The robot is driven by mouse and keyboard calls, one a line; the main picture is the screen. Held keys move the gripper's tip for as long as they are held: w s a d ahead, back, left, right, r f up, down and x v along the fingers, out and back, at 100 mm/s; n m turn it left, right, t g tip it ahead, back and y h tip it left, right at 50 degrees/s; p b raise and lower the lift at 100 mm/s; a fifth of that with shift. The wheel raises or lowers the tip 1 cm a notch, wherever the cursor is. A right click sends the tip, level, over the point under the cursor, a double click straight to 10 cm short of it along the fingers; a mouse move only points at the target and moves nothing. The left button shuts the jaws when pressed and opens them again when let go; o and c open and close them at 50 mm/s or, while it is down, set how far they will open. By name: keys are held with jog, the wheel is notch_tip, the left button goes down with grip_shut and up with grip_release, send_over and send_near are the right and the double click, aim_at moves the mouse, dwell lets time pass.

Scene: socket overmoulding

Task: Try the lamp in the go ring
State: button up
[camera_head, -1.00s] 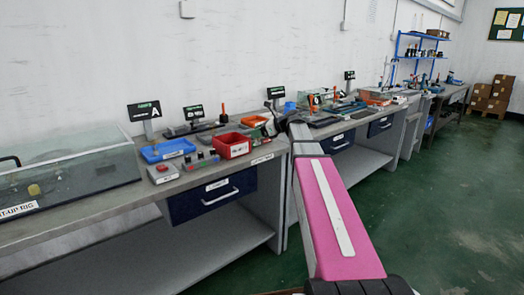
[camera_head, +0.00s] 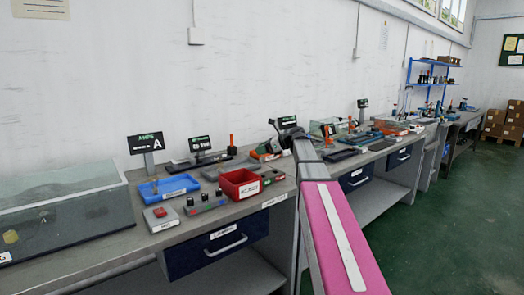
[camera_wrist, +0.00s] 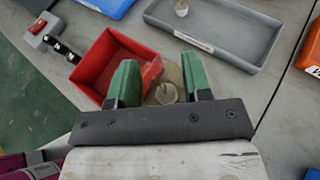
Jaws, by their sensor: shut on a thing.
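In the wrist view my gripper (camera_wrist: 165,88) has its two green fingers on either side of a small, pale, clear round piece, which looks like the lamp (camera_wrist: 166,93). The fingers hold it, with the far end of the lamp hidden. A tan round disc (camera_wrist: 174,74) shows behind it; I cannot tell whether this is the go ring or whether the lamp touches it. In the head view the dark wrist is over the bench, and the fingers and lamp are too small to make out.
A red bin (camera_wrist: 103,62) is close beside the left finger; it also shows in the head view (camera_head: 240,184). A grey tray (camera_wrist: 224,48) holds a small pale piece (camera_wrist: 181,8). A blue tray (camera_head: 168,187), a control box with knobs (camera_head: 206,202) and a glass tank (camera_head: 66,215) stand left.

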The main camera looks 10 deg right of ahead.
aim_at(262, 162)
jog(key=shift+f, duration=3.1)
jog(key=shift+f, duration=1.45)
jog(key=shift+r, duration=0.25)
dwell(0.4)
jog(key=shift+r, duration=1.2)
jog(key=shift+r, duration=3)
